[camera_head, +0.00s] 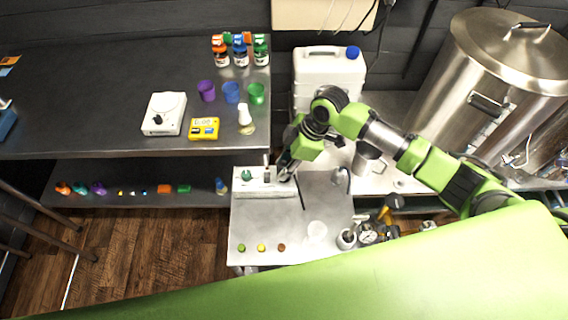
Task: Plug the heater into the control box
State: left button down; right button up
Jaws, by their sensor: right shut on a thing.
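A low pale box (264,191), which looks like the control box, sits at the back left of the steel cart. A green knob and dark parts show on its top. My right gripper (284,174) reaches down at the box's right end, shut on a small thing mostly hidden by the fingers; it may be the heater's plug. I cannot tell whether that thing touches the box or is in it. A thin black cord (301,195) hangs just right of the gripper. The heater itself cannot be made out clearly. My left gripper is out of view.
A dark bench (95,75) on the left holds a scale (164,113) and bottles. A white jerrycan (328,68) and a large steel kettle (500,60) stand behind.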

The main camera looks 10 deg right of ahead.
jog(key=shift+f+b, duration=0.3)
jog(key=shift+f, duration=0.25)
jog(key=o, duration=0.9)
jog(key=shift+c, duration=0.2)
jog(key=p+v, duration=0.7)
jog(key=v, duration=0.4)
jog(key=shift+s, duration=0.1)
dwell(0.5)
